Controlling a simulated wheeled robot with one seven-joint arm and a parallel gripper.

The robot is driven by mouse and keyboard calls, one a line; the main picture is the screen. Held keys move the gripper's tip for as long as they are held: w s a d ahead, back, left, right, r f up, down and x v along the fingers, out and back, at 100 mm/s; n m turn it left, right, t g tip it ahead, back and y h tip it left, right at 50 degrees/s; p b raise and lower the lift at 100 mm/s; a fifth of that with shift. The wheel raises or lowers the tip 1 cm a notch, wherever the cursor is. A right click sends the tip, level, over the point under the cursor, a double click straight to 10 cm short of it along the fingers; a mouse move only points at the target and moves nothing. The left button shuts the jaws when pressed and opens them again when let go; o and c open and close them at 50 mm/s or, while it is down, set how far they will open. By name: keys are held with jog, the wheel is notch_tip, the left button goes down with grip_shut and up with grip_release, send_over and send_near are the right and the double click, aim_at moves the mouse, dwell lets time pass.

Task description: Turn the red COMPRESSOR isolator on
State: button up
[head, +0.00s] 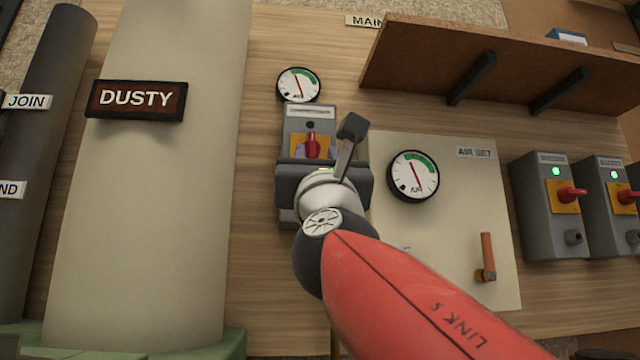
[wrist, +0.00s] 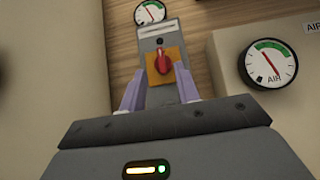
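The COMPRESSOR isolator (head: 309,118) is a grey box on the wooden wall with a label on top, a dark lamp and an orange plate. Its red handle (head: 312,145) points up and down; it also shows in the wrist view (wrist: 162,61). My gripper (head: 314,152) is in front of the box. In the wrist view my gripper's (wrist: 159,78) two pale fingers stand apart, one on each side of the handle, with orange plate visible between. I cannot tell whether either finger touches the handle. The gripper body hides the lower box.
A round gauge (head: 299,85) sits just above the box. A pale panel with an AIR gauge (head: 413,176) and an orange lever (head: 487,255) is to the right. Two isolators (head: 548,205) (head: 607,200) show green lamps and sideways handles. A wide duct (head: 150,220) stands left, a shelf (head: 520,55) upper right.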

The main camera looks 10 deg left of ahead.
aim_at(312, 142)
jog(key=p+x, duration=0.4)
jog(key=x, duration=0.2)
jog(key=shift+w+a+r+p, duration=0.1)
jog(key=shift+w+p, duration=0.2)
jog(key=shift+w+a+r+p, duration=0.15)
jog(key=shift+w+r+p, duration=0.2)
jog(key=shift+w, duration=0.2)
jog(key=shift+c, duration=0.4)
jog(key=c, duration=0.5)
jog(key=shift+c, duration=0.2)
